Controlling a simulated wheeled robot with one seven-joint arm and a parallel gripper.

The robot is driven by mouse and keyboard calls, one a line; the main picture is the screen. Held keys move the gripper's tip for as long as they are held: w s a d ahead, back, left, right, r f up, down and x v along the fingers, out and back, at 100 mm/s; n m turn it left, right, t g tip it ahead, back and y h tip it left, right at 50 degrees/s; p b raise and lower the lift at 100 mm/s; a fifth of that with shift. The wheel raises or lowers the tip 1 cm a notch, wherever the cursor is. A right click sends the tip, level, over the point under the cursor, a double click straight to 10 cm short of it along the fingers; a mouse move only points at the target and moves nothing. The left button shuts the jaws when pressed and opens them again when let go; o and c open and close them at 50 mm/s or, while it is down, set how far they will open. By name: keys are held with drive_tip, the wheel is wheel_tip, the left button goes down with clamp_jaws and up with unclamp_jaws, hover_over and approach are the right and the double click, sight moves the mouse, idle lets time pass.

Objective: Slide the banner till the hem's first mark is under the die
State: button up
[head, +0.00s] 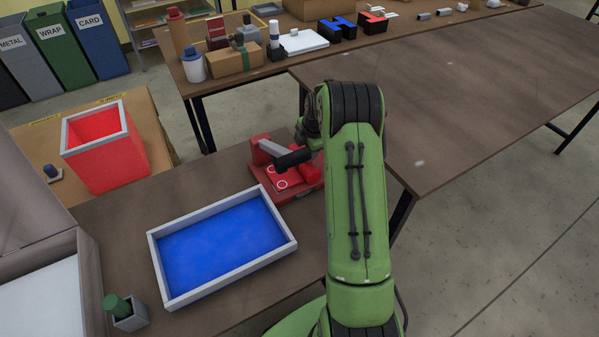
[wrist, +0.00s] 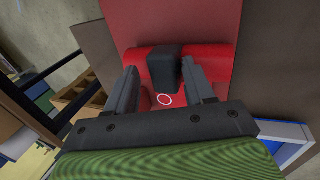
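A red press (head: 297,190) with a grey lever and black grip (head: 293,160) stands on the brown table. White ring marks (head: 282,185) show on red material at its front; I cannot tell banner from press there. In the wrist view, a broad red sheet (wrist: 180,20) lies beyond a red raised part (wrist: 215,65). One white ring (wrist: 165,99) shows between my fingers. My gripper (wrist: 158,82) is open, its two grey fingers on either side of a black block (wrist: 163,67), apparently with gaps. The head view hides my gripper behind my green arm. The die is not clearly seen.
A blue-bottomed tray (head: 165,285) lies left of the press. A red box (head: 98,150) stands farther left, and a green-topped holder (head: 128,318) is at the front left. Bare table lies around the tray.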

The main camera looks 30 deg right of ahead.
drive_tip(key=shift+s+f+g, duration=0.3)
drive_tip(key=shift+s+f, duration=0.2)
drive_tip(key=shift+f, duration=0.05)
drive_tip(key=p+v, duration=0.3)
drive_tip(key=v, duration=1.3)
drive_tip(key=shift+w+r, duration=0.15)
drive_tip(key=shift+r, duration=0.15)
